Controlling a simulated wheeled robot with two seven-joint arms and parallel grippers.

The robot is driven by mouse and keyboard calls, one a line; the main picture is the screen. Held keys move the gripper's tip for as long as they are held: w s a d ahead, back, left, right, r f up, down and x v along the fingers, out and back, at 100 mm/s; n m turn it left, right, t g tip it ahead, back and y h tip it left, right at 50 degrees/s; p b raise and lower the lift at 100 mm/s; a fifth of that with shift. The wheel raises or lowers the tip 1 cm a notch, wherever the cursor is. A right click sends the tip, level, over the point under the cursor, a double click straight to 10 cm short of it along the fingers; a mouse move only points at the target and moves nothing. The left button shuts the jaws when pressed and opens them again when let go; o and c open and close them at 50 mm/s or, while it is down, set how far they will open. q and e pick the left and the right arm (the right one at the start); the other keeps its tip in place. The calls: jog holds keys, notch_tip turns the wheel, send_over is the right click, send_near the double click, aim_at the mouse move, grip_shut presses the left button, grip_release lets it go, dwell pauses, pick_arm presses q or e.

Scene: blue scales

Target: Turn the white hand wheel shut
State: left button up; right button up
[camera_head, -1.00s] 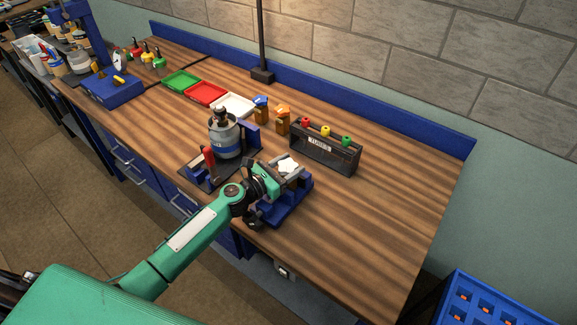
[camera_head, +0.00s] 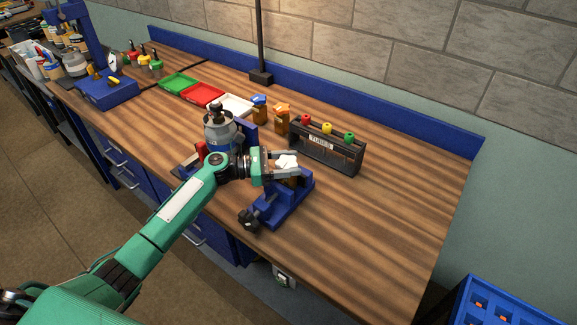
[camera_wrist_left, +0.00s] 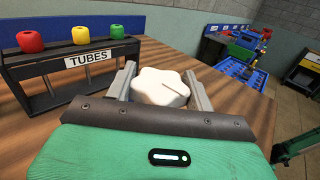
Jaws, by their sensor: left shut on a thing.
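The white hand wheel (camera_head: 287,161) is a small lobed knob on top of a blue stand (camera_head: 285,207) near the bench's front edge. My left gripper (camera_head: 285,163) reaches it from the left and is shut on it. In the left wrist view the white hand wheel (camera_wrist_left: 160,86) sits between the two grey fingers of my left gripper (camera_wrist_left: 158,90), one on each side. A thin dark line marks its top. The wheel's underside and stem are mostly hidden by the gripper. My right gripper is not in view.
A dark rack labelled TUBES (camera_head: 326,150) with red, yellow and green caps stands close behind the wheel. A grey canister (camera_head: 220,130) stands left, partly behind my arm. Orange (camera_head: 281,121) and blue-capped (camera_head: 259,108) bottles stand behind. The bench's right part is clear.

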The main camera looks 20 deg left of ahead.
aim_at(289, 161)
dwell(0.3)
pick_arm(q)
jog(key=o, duration=0.9)
jog(key=shift+o, duration=0.4)
jog(key=shift+r, duration=0.1)
notch_tip(289, 161, up, 20)
jog(key=b, duration=0.2)
